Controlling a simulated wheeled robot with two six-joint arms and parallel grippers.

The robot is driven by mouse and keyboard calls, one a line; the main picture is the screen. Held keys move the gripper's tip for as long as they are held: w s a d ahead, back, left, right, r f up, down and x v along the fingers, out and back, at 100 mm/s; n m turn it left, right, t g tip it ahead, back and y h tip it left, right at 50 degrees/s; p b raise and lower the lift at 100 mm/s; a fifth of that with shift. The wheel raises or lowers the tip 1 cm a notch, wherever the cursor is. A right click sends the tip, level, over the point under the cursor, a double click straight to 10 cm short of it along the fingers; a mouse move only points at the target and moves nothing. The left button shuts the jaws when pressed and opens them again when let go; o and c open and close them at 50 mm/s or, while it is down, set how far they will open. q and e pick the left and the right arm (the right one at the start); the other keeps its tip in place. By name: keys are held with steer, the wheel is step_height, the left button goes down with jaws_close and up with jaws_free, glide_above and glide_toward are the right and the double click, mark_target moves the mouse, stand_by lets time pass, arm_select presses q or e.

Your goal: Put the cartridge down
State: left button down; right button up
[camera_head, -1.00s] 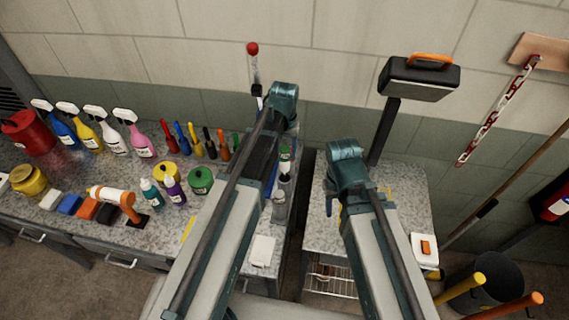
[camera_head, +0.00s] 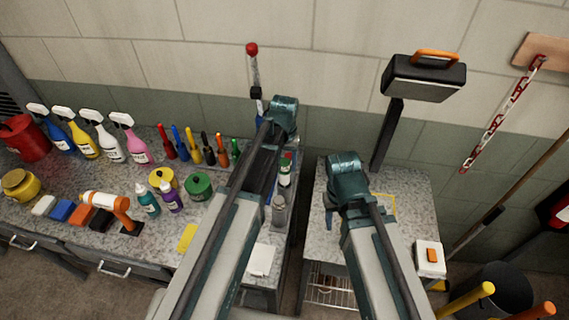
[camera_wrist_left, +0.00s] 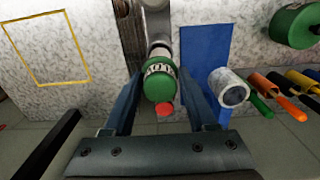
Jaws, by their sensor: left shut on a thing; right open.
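The cartridge (camera_wrist_left: 161,80) is a green-ended cylinder with a white lettered band and a red tip. In the left wrist view it sits between the two fingers of my left gripper (camera_wrist_left: 160,92), which is shut on it, red tip towards the camera. In the head view the cartridge (camera_head: 285,172) shows upright just right of my left arm, over or at the bench's right end; whether its base touches the bench is hidden. My right gripper (camera_head: 331,215) is open above the right-hand table, its fingers mostly hidden by its arm.
A grey canister (camera_head: 279,212) stands close to the cartridge. A blue mat (camera_wrist_left: 205,50) lies beside it. The right-hand table (camera_head: 405,205) has a yellow outlined square (camera_wrist_left: 45,48) and free room.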

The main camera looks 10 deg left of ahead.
arm_select(q)
steer(key=shift+f, duration=0.35)
steer(key=shift+c, duration=1)
jaws_free()
steer(key=shift+r, duration=0.15)
step_height(320, 180, up, 13)
steer(key=p, duration=1.3)
steer(key=s+d+m+y, duration=0.1)
steer(key=s+d+m, duration=0.2)
steer(key=s, duration=1.5)
steer(key=d, duration=0.3)
steer(key=shift+d, duration=0.2)
